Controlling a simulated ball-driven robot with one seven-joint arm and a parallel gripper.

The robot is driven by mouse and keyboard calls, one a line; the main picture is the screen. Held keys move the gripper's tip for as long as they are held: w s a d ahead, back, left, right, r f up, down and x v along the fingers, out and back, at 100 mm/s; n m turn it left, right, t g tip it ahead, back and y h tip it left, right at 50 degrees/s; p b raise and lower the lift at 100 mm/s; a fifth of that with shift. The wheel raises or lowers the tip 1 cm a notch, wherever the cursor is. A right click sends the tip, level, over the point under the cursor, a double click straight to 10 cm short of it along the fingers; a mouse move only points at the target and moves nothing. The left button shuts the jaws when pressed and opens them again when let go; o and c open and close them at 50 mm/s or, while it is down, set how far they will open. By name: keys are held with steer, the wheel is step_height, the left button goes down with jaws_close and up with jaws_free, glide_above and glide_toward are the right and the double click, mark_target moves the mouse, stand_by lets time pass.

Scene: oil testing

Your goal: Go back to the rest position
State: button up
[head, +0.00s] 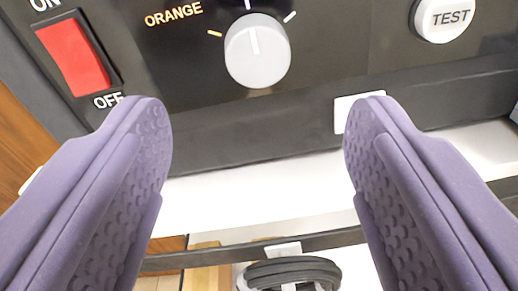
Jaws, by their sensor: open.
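My gripper (257,120) is open and empty, with its two purple, textured fingers at the left and right of the head view. Ahead of it is a black control panel (220,125). A grey round knob (257,50) with a white pointer line shows between and above the fingertips, apart from both of them. The pointer is about upright, between two marks, the left one orange beside the word ORANGE. A red rocker switch (75,57) marked ON and OFF is at the upper left. A white round TEST button (444,18) is at the upper right.
A small white rectangle (345,112) on the panel is partly hidden by the right finger. Below the panel is a white surface (250,190). A dark bar and a black rounded object (290,272) are at the bottom. A brown wooden surface (20,140) shows at the left.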

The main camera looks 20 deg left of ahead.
stand_by(0.4)
step_height(320, 180, up, 11)
steer(key=s+h+b, duration=0.3)
steer(key=h+b, duration=0.2)
steer(key=b, duration=0.5)
steer(key=s+a+r+b, duration=0.1)
steer(key=s+r+b, duration=0.2)
steer(key=s+r, duration=0.3)
steer(key=s+a+r+g+b, duration=0.1)
steer(key=s+r+b, duration=0.2)
steer(key=s+r, duration=0.3)
steer(key=s, duration=0.5)
steer(key=shift+s+m, duration=0.35)
steer(key=shift+m, duration=0.05)
